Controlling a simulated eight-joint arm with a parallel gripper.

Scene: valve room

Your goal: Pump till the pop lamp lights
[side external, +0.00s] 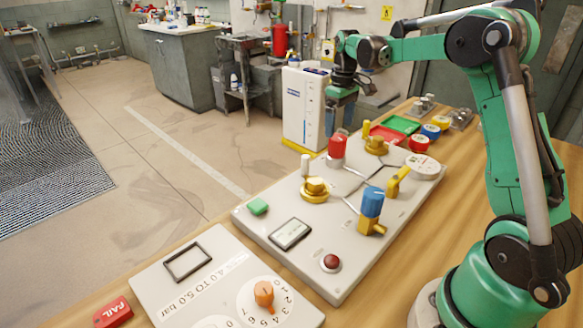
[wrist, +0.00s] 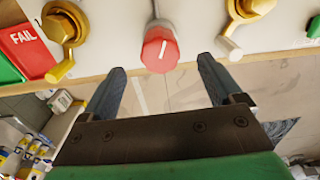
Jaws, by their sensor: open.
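The grey-white valve panel (side external: 285,222) lies on the wooden bench. A red-capped knob (side external: 337,146) stands upright near its far edge. In the wrist view the red knob (wrist: 160,48) shows just beyond and between my fingertips, with gaps on both sides. My gripper (side external: 341,122) is open and empty, pointing down close above the red knob in the side view. A dark red dome (side external: 331,262) sits at the panel's near edge and looks unlit; I cannot tell if it is the pop lamp. A round gauge (side external: 424,165) is at the right end.
Red and green trays (side external: 400,124) stand behind.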

